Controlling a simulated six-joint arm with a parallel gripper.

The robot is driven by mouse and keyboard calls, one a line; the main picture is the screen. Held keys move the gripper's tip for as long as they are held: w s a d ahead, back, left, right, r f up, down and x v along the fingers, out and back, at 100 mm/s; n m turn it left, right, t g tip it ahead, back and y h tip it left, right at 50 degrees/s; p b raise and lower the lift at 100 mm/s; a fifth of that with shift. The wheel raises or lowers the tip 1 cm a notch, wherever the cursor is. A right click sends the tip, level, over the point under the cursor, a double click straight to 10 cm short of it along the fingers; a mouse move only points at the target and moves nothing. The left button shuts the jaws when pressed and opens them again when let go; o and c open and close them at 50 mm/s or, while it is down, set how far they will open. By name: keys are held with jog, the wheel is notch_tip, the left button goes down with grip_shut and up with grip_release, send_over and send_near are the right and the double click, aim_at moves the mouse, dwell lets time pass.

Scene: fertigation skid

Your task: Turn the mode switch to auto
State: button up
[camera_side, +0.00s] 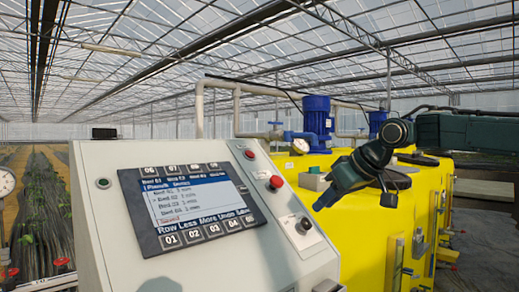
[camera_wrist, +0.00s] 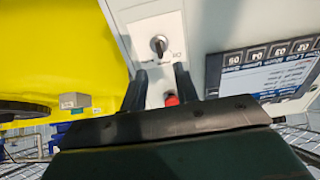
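The mode switch is a small black knob (camera_side: 306,224) on a white plate at the right of the sloped control panel. It also shows in the wrist view (camera_wrist: 159,45), where the picture is upside down. The lettering around it is too small to read, and I cannot tell its setting for sure. My gripper (camera_side: 325,200) is above and to the right of the switch in the side view, apart from it. In the wrist view my gripper (camera_wrist: 158,84) has its two dark fingers spread with nothing between them touching; the knob lies beyond the tips.
A red button (camera_side: 275,182) sits above the switch; it shows near my fingers in the wrist view (camera_wrist: 171,99). A screen with keys (camera_side: 190,205) is left of the switch. A yellow tank (camera_side: 370,235) with blue pumps (camera_side: 317,120) stands behind the panel.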

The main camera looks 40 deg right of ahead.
aim_at(307, 219)
jog(key=x, duration=0.8)
jog(key=shift+c, duration=0.4)
grip_shut()
